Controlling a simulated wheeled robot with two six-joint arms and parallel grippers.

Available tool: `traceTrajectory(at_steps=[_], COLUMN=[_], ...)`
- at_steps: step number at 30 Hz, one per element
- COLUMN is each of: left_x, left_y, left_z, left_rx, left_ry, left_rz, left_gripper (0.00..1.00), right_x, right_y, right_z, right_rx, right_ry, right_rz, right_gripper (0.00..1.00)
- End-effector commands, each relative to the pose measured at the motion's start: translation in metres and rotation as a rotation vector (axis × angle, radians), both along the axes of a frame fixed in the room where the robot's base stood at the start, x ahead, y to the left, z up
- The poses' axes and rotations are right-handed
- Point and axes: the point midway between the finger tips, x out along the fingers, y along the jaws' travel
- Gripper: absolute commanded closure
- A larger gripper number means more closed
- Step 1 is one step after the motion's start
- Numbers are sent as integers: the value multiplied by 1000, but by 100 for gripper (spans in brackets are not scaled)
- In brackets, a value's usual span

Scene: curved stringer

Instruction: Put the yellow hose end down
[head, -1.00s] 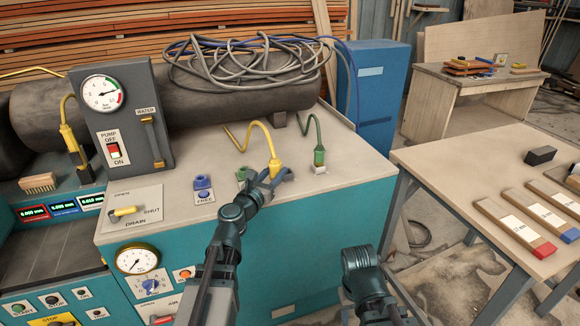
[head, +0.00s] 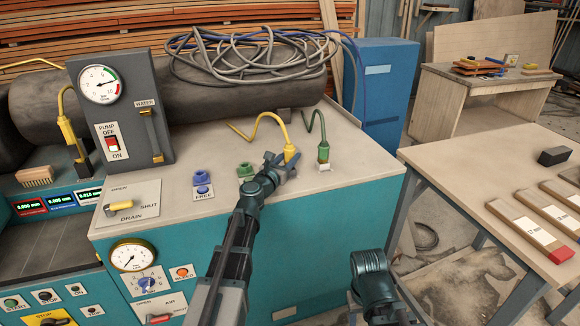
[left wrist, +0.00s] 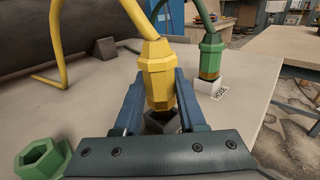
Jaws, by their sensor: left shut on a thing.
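The yellow hose end (head: 289,152) is a faceted yellow fitting on a bent yellow hose (head: 258,127). My left gripper (head: 279,165) is shut on it, with one blue finger on each side in the left wrist view (left wrist: 160,108). There the yellow hose end (left wrist: 158,75) is upright, above or at a dark grey hexagonal socket (left wrist: 160,122); I cannot tell whether it touches the socket. My right gripper is not in view; only part of my right arm shows.
The green hose end (head: 323,150) stands on a white block just right of the yellow one. A green socket (head: 245,171) and a blue socket (head: 202,182) lie to the left. Bare bench top (head: 350,140) is free at the right.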

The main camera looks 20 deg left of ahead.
Motion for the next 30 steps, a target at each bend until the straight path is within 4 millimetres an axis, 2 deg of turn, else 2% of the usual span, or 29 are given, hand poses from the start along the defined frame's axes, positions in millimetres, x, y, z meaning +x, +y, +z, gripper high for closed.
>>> traceTrajectory(at_steps=[1, 2, 10, 15, 16, 20, 30], left_x=[0, -1, -1, -1, -1, 0, -1], left_y=[0, 0, 0, 0, 0, 0, 0], left_z=[-12, -13, -11, -16, -14, -14, -11], left_rx=[0, 0, 0, 0, 0, 0, 0], left_ry=[0, 0, 0, 0, 0, 0, 0], left_rz=[1, 1, 1, 2, 2, 2, 2], left_gripper=[100, 100, 100, 100, 55, 32, 30], right_x=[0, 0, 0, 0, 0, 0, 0], right_y=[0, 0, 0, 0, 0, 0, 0], right_z=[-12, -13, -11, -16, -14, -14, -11], right_rx=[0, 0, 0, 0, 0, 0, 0], right_ry=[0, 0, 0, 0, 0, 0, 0], right_rz=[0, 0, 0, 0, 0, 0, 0], right_gripper=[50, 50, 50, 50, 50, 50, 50])
